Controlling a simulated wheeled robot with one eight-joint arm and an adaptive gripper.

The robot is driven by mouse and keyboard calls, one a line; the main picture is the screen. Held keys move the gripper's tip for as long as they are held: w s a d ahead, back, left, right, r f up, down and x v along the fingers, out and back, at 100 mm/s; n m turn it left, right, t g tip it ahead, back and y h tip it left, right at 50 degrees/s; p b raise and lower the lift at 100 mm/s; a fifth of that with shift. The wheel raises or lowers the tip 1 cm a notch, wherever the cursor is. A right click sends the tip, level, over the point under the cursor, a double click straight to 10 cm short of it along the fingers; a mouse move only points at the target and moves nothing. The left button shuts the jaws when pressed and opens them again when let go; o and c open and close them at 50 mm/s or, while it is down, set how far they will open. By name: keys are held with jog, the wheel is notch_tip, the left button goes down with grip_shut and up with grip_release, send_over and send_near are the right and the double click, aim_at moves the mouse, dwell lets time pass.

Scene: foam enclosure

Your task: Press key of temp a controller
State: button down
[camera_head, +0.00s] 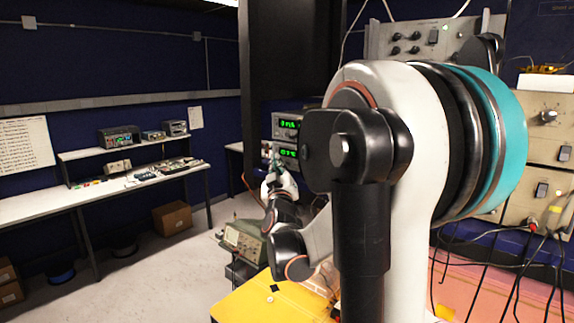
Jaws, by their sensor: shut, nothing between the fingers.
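Two stacked instruments with green lit displays stand left of my arm's large joint: an upper unit (284,125) and a lower unit (290,153). They look like temperature controllers, but their labels are too small to read, so I cannot tell which is A. My gripper (272,168) is small in view and shut, with nothing in it. It is raised in front of the lower unit's face, near its left side. I cannot tell whether it touches a key. My arm hides what lies to the right of the units.
A green oscilloscope-like box (244,241) stands below my gripper. A yellow surface (262,304) lies in front. More instruments (420,38) and hanging cables fill the right. A white bench (50,212) with devices runs along the left wall; the floor between is mostly clear.

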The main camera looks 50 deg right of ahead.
jog(key=shift+d, duration=0.15)
jog(key=shift+d, duration=0.3)
jog(key=shift+d+b, duration=0.3)
dwell(0.9)
jog(key=shift+a, duration=0.75)
jog(key=shift+s+a, duration=0.15)
jog(key=shift+a, duration=1.1)
jog(key=shift+s+a, duration=0.1)
jog(key=shift+a, duration=1.15)
